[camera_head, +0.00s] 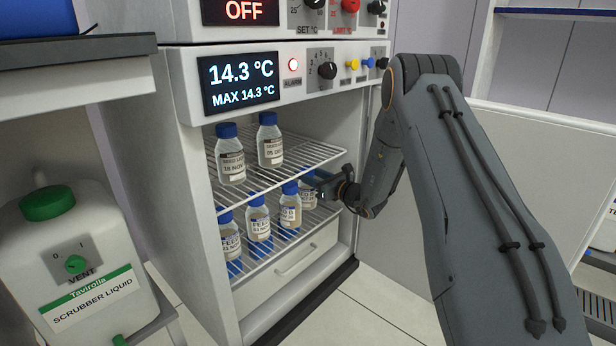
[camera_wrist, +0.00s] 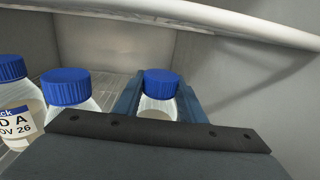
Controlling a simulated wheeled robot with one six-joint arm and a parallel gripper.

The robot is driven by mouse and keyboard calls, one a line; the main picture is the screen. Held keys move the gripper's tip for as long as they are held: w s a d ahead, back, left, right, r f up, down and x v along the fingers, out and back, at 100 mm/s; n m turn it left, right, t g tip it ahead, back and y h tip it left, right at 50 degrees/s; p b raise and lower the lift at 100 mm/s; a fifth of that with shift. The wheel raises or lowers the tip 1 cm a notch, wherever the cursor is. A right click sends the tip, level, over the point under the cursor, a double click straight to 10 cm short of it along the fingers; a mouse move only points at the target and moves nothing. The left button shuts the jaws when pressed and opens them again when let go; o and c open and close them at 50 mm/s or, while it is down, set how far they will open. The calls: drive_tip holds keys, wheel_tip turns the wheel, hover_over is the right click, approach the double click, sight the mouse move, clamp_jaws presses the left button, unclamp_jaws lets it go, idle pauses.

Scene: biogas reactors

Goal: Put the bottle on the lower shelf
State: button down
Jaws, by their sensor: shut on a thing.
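My gripper (camera_head: 318,184) reaches into the open cabinet at the right end of the lower wire shelf (camera_head: 287,249). It is shut on a bottle (camera_head: 308,196), a clear one with a blue cap and a pale label, partly hidden by the fingers. In the wrist view the bottle (camera_wrist: 159,105) is upright between the two blue fingers (camera_wrist: 160,97), with the dark gripper body hiding its lower part. It is at lower-shelf level, right of the other bottles; I cannot tell whether its base touches the shelf.
Several blue-capped bottles (camera_head: 258,222) stand on the lower shelf, close to the left of the held one. The upper shelf (camera_head: 318,152) just above holds two bottles (camera_head: 231,160). The cabinet wall is close on the right. A scrubber liquid canister (camera_head: 75,265) stands at left.

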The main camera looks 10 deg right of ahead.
drive_tip(key=c, duration=1.2)
unclamp_jaws()
drive_tip(key=shift+f, duration=0.1)
drive_tip(key=shift+o, duration=0.2)
drive_tip(key=shift+s+d, duration=0.1)
drive_tip(key=shift+s, duration=0.05)
drive_tip(key=p+v, duration=0.4)
drive_tip(key=v, duration=0.7)
drive_tip(key=shift+s+p, duration=0.35)
drive_tip(key=shift+d, duration=0.15)
